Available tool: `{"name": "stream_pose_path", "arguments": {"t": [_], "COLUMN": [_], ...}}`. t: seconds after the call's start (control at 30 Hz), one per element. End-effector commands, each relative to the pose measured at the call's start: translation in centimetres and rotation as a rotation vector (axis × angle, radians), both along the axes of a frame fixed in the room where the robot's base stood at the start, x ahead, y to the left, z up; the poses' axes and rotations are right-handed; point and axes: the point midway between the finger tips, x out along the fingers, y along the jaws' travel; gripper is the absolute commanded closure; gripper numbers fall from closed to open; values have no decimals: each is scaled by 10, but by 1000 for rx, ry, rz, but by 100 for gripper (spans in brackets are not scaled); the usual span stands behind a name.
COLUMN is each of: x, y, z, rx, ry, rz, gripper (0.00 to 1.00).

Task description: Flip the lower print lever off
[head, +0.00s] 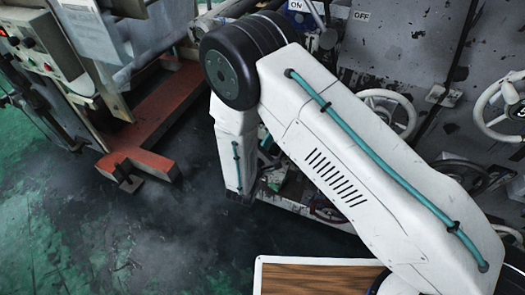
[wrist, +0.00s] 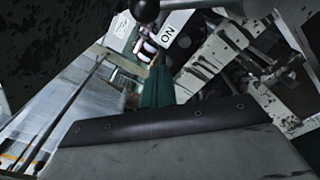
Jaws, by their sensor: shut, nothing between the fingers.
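In the wrist view, a lever's black ball knob (wrist: 146,10) shows at the top edge, close beside a white ON label (wrist: 168,38). I cannot tell for sure whether it is the lower print lever. My gripper (wrist: 158,68) shows as narrow teal fingers, shut and empty, just below the label in the picture. Contact with the lever cannot be made out. In the head view, an ON label (head: 300,6) and an OFF label (head: 361,15) sit at the top on the grey machine. My arm hides the gripper there.
White handwheels (head: 387,113) and (head: 505,106) stick out from the machine face on the right. A red-orange platform (head: 158,108) and a control box (head: 38,45) with knobs stand at the left. Open green and dark floor (head: 100,230) lies at the lower left.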

Motion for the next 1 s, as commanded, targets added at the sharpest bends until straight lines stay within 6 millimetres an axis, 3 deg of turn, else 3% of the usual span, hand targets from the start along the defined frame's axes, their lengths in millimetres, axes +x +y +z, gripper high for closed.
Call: {"name": "stream_pose_path", "arguments": {"t": [0.07, 0.2, 0.4, 0.8, 1.0], "x": [15, 13, 13, 12, 7], "y": [-7, -22, -32, -32, -19], "z": [0, 17, 27, 28, 31], "rx": [0, 0, -1, 1, 33], "ry": [-1, -1, 0, 0, -12], "rz": [-4, -2, 0, 1, 22], "gripper": [100, 100, 100, 100, 100]}}
